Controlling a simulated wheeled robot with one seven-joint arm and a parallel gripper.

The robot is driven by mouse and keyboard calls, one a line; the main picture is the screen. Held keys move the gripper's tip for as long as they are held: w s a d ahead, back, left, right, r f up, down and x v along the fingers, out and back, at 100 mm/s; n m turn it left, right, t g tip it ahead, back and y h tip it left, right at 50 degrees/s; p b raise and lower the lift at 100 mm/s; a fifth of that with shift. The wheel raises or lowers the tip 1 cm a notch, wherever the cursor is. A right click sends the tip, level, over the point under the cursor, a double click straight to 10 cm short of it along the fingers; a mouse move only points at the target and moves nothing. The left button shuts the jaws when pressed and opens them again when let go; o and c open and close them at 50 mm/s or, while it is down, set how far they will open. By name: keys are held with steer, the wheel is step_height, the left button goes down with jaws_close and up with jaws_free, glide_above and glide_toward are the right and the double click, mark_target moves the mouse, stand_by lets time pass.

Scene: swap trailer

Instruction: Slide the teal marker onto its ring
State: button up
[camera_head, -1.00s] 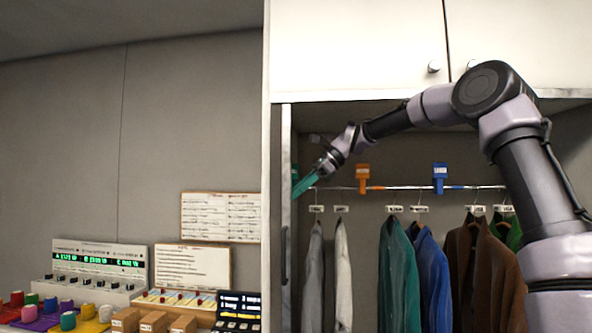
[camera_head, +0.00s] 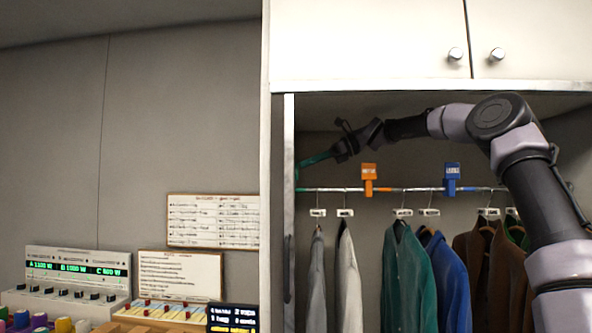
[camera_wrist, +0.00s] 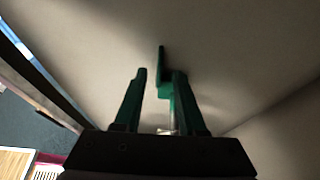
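The teal marker (camera_wrist: 163,70) shows in the wrist view as a narrow upright slab beyond and between my fingertips, close to the right one. In the head view the marker (camera_head: 297,173) is a small teal shape at the rail's left end, partly hidden by the cabinet's side panel. It appears to be at the rail, but its seating is unclear. A teal band (camera_head: 300,189), likely its ring, colours the rail there. My gripper (camera_head: 316,159) has green-teal fingers, sits just above the rail's left end, and in the wrist view is open (camera_wrist: 155,78), its fingers apart.
The rail (camera_head: 330,189) carries an orange marker (camera_head: 369,178) and a blue marker (camera_head: 452,178) to the right. Several coats hang below, including a teal one (camera_head: 408,270). The cabinet's left upright panel (camera_head: 289,220) is close to my gripper. Cupboard doors (camera_head: 360,40) hang above.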

mark_target(296, 168)
steer(key=shift+x, duration=2.25)
jaws_close()
